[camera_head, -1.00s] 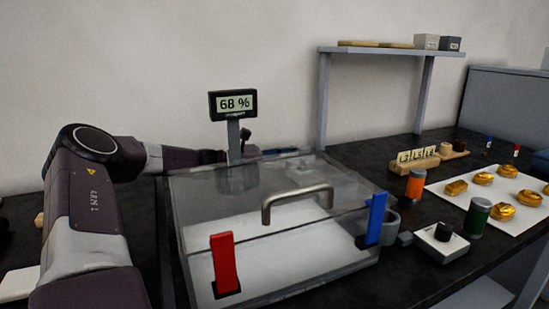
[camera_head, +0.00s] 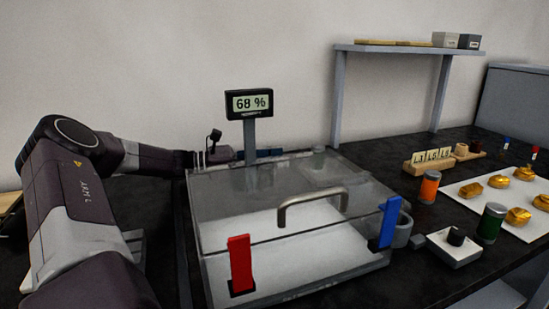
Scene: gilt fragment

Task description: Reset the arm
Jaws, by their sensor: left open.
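My left arm (camera_head: 80,205) comes in from the left, bends at the elbow and reaches back behind the clear case. Its left gripper (camera_head: 220,152) is small and far off, just left of the display post, near the case's back left corner. It is open, and I see nothing held in it. Its fingertips are hard to make out. My right gripper is not in view.
A clear lidded case (camera_head: 290,258) with red (camera_head: 241,263) and blue (camera_head: 389,222) clips stands mid-bench. A display (camera_head: 249,104) reads 68 %. Right are orange (camera_head: 429,187) and green (camera_head: 491,222) jars, a white tray (camera_head: 468,190) with gold pieces, and a shelf (camera_head: 400,50).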

